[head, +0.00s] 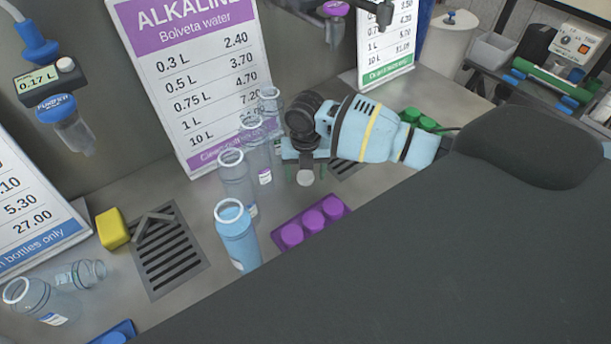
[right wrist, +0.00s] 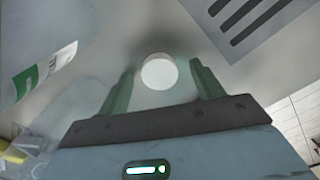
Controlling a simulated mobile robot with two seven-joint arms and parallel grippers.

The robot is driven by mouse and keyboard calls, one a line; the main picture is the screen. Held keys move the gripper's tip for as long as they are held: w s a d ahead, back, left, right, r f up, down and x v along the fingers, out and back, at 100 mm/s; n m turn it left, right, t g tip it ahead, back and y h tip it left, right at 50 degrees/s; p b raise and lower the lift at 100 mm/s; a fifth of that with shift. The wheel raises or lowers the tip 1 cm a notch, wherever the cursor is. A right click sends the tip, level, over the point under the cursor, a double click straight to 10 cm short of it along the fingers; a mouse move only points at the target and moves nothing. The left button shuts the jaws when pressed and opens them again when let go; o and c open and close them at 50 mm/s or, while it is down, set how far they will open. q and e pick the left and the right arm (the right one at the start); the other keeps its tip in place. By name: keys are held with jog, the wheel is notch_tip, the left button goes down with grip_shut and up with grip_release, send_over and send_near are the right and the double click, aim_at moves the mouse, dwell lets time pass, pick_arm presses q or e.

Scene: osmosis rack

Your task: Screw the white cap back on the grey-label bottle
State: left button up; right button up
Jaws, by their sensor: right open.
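The white cap (head: 305,178) is a small pale disc on the steel counter beside the drain grate. My right gripper (head: 305,168) points down over it. In the right wrist view the cap (right wrist: 159,72) appears between the tips of the open green fingers (right wrist: 161,68), with a gap at each side; the remaining height is unclear. A clear open bottle with a green-and-white label (right wrist: 45,75) shows at the left of that view. I cannot tell which bottle has the grey label. My left gripper is not in view.
Clear open bottles (head: 233,170) stand in a row left of my right gripper. A light-blue bottle (head: 240,242) and a purple cap tray (head: 280,240) are nearer. Green caps (head: 420,117) lie behind my arm. A drain grate (head: 165,255) and yellow sponge (head: 111,229) are left.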

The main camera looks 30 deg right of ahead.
aim_at(305, 179)
jog(key=c, duration=1.1)
jog(key=shift+o, duration=0.2)
jog(key=shift+r, duration=0.1)
jog(key=shift+r, duration=0.5)
jog(key=shift+s+a+r, duration=0.2)
jog(key=shift+s+r, duration=0.05)
jog(key=shift+r, duration=0.4)
jog(key=shift+s+a+r, duration=0.2)
jog(key=shift+r, duration=0.4)
jog(key=s+a, duration=0.3)
jog(key=s+a+r, duration=0.1)
jog(key=s+a, duration=0.2)
jog(key=s, duration=0.1)
jog(key=s+a, duration=0.3)
jog(key=s, duration=0.1)
jog(key=shift+a+r, duration=0.15)
jog(key=shift+a, duration=0.25)
